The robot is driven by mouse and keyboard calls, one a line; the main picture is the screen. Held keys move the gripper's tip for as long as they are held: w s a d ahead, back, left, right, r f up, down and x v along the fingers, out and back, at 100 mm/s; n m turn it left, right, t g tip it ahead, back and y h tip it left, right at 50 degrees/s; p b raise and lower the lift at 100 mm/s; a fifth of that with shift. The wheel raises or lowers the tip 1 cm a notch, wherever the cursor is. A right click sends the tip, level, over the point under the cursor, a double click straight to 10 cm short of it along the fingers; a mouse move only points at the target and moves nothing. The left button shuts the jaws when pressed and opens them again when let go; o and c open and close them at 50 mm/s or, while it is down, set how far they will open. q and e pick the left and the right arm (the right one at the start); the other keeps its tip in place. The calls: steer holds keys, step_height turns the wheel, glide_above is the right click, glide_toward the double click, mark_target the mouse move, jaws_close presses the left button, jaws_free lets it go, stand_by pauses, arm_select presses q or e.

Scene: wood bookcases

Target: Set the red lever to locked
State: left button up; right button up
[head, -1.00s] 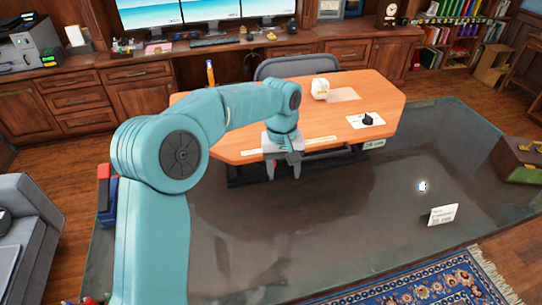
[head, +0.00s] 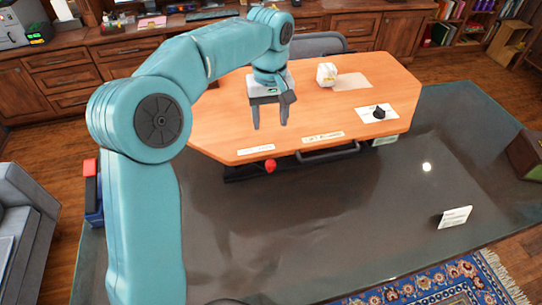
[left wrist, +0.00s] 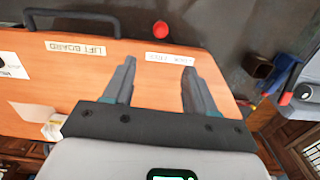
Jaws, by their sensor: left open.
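The red lever shows as a round red knob (head: 270,165) just below the front edge of the orange wooden desk board (head: 215,130). It also shows in the left wrist view (left wrist: 160,29); its shaft and setting cannot be made out. My left gripper (head: 270,126) is open and empty over the board, fingers pointing toward the front edge. In the left wrist view the fingertips (left wrist: 159,66) point toward the knob, with a label strip between. My right gripper is not in view.
A "LIFT BOARD" label (head: 323,137) and a dark handle (head: 328,153) sit at the board's front edge. A white cube-like object (head: 326,74) and a black knob on a white card (head: 379,113) are on the board.

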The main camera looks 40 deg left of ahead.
arm_select(q)
step_height(320, 180, down, 3)
steer(key=s+d, duration=0.1)
steer(key=p, duration=0.1)
glide_above(271, 162)
steer(key=f, duration=0.6)
steer(key=shift+w+a+f, duration=0.1)
steer(key=shift+a+f, duration=0.2)
steer(key=shift+f, duration=0.05)
steer(key=f, duration=0.3)
steer(key=f+p, duration=0.1)
steer(key=shift+s+d+f, duration=0.2)
steer(key=shift+d+f, duration=0.05)
steer(key=shift+f, duration=0.05)
steer(key=shift+w+a+f, duration=0.2)
steer(key=shift+w+f, duration=0.05)
steer(key=shift+f, duration=0.2)
steer(key=shift+s+d+r, duration=0.15)
steer(key=shift+s+d, duration=0.05)
steer(key=shift+d, duration=0.05)
steer(key=c, duration=1)
jaws_close()
